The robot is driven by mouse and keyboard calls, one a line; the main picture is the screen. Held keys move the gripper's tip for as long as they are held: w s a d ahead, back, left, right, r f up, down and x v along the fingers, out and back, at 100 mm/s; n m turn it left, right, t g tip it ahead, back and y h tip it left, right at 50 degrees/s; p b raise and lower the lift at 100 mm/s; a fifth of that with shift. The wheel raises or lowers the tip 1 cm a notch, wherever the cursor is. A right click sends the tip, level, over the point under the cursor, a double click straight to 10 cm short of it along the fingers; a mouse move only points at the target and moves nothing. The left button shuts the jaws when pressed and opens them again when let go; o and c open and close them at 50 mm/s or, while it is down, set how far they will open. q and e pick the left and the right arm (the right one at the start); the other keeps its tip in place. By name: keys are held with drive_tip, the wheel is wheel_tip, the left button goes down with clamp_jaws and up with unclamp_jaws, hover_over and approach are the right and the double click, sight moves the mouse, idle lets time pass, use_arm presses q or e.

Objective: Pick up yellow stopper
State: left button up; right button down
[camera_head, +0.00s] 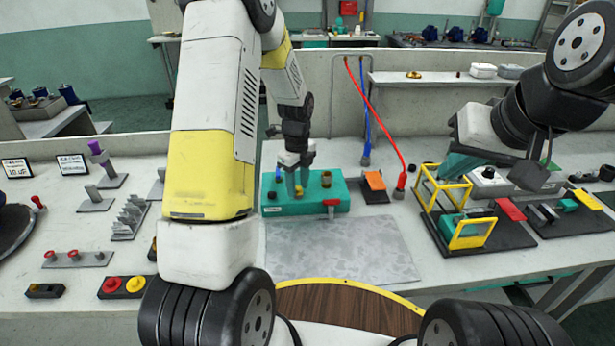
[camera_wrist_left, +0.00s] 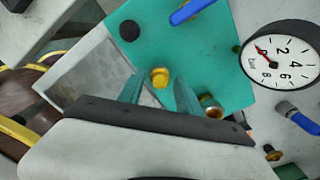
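The yellow stopper (camera_head: 299,192) sits on the teal block (camera_head: 295,209) on the bench, and its round top shows in the left wrist view (camera_wrist_left: 160,77). My left gripper (camera_head: 298,186) points down over the block. Its two teal fingers are apart, one on each side of the stopper. In the left wrist view a gap shows between the stopper and each finger (camera_wrist_left: 158,92), so the gripper is open. My right gripper (camera_head: 503,162) is at the right, above the yellow frames, with its fingers spread and nothing visible between them.
On the block are a brass fitting (camera_head: 326,179), a red-handled valve (camera_head: 332,204) and a blue lever (camera_wrist_left: 190,11). A gauge (camera_wrist_left: 280,55) stands beside it. A red hose (camera_head: 381,120) rises behind. A grey mat (camera_head: 340,250) in front is clear. Yellow-framed fixtures (camera_head: 468,232) stand right.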

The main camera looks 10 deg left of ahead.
use_arm(q)
clamp_jaws()
